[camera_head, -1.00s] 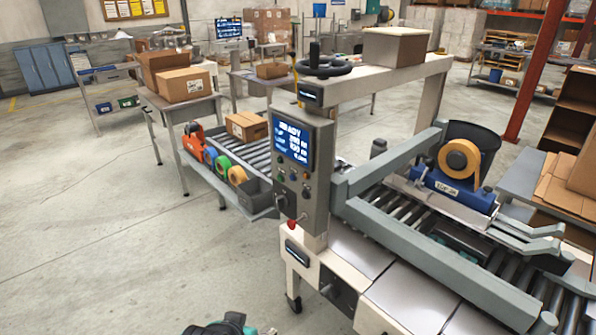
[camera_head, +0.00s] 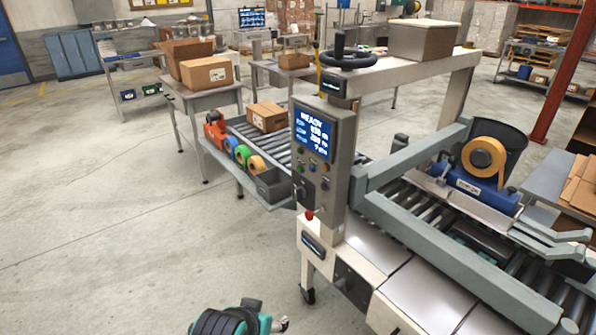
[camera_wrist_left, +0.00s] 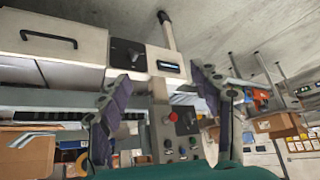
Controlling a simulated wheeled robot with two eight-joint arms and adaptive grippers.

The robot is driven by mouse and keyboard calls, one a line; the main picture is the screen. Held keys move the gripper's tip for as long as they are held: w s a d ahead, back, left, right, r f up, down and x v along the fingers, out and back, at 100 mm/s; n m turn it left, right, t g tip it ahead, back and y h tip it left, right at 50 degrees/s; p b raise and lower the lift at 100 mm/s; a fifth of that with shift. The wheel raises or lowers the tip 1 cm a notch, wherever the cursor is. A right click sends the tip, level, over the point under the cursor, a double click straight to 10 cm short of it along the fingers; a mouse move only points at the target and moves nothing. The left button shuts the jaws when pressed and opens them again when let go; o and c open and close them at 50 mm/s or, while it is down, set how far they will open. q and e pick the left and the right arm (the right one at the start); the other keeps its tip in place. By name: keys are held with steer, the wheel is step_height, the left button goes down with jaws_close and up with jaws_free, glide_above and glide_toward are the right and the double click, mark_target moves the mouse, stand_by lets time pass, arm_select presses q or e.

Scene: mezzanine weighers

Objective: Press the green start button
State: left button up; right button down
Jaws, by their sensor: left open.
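The grey control panel (camera_head: 322,155) stands on the machine's front post, with a lit blue READY screen (camera_head: 315,135). Small buttons sit below the screen; a small greenish one (camera_head: 299,169) is at their left, its colour hard to make out. A red mushroom button (camera_head: 309,215) is at the panel's bottom. In the left wrist view the panel appears upside down, with the red button (camera_wrist_left: 173,117) between the spread fingers. My left gripper (camera_wrist_left: 160,85) is open and empty, apart from the panel. In the head view my left wrist shows at the bottom edge. My right gripper is not in view.
The white machine frame (camera_head: 395,75) carries a handwheel (camera_head: 345,57). A roller conveyor with tape rolls (camera_head: 242,154) and a carton (camera_head: 267,117) lies behind the panel. A blue tape unit (camera_head: 480,190) is at right. The floor at left is clear.

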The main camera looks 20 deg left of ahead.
arm_select(q)
jaws_close()
stand_by(1.1)
